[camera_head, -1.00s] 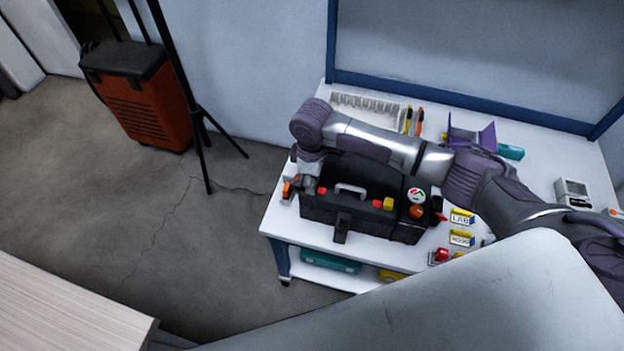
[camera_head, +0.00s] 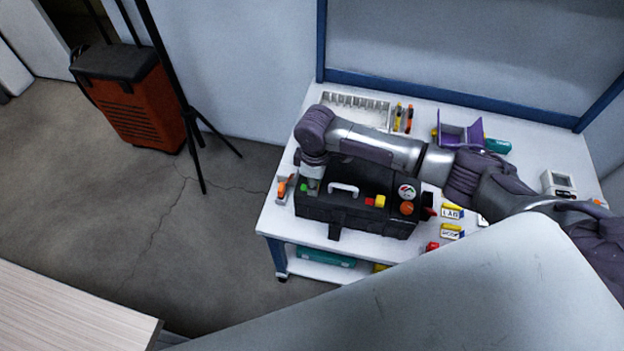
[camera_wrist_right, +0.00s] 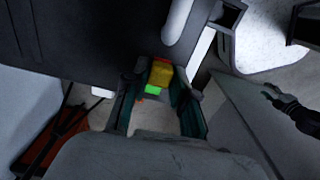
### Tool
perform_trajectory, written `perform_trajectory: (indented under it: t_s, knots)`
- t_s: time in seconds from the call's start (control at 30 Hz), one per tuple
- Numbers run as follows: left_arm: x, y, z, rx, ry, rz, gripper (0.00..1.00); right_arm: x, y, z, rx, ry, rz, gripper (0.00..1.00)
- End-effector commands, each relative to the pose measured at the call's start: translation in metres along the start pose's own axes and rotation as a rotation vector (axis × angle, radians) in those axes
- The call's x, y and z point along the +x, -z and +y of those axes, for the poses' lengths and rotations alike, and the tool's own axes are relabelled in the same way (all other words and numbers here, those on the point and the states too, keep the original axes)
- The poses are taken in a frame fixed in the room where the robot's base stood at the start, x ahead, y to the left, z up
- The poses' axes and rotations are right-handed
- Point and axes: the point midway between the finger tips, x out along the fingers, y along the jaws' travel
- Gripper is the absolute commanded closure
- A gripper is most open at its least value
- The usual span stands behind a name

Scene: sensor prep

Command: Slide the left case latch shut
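The black case (camera_head: 345,212) with a white handle (camera_head: 343,187) sits on the white table. Its left latch shows in the right wrist view as a yellow block (camera_wrist_right: 160,75) with a red strip beyond it and a green patch on the near side. My right gripper (camera_head: 311,186) points down at the case's left end. In the wrist view the right gripper's (camera_wrist_right: 158,88) spread fingers stand on either side of the yellow block; firm contact cannot be told. In the head view the gripper mostly hides this latch. The right latch (camera_head: 379,201) is yellow, with red beside it. My left gripper is out of view.
On the white table (camera_head: 277,222) are a slotted rack (camera_head: 352,104), a purple holder (camera_head: 460,135), label blocks (camera_head: 452,212) and a grey device (camera_head: 558,184). An orange-handled item (camera_head: 283,186) lies close left of the case. A tripod and red box stand on the floor.

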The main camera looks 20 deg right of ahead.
Motion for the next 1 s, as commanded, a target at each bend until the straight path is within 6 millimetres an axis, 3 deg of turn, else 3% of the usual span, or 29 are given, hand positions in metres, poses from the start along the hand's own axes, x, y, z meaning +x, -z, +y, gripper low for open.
perform_trajectory:
  t_s: [0.03, 0.17, 0.57, 1.0]
  knots:
    - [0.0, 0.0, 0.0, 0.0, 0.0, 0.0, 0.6, 0.002, -0.004, 0.0, 0.001, 0.002, -0.013, 0.67]
    - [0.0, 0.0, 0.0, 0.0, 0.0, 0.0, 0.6, 0.001, -0.003, 0.0, 0.001, 0.002, -0.01, 0.48]
    - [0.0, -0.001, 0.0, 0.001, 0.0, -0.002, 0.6, -0.008, -0.001, 0.001, 0.001, 0.0, -0.004, 0.48]
    - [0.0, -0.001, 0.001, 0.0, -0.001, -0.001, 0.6, -0.094, -0.002, 0.001, 0.001, -0.002, -0.005, 0.48]
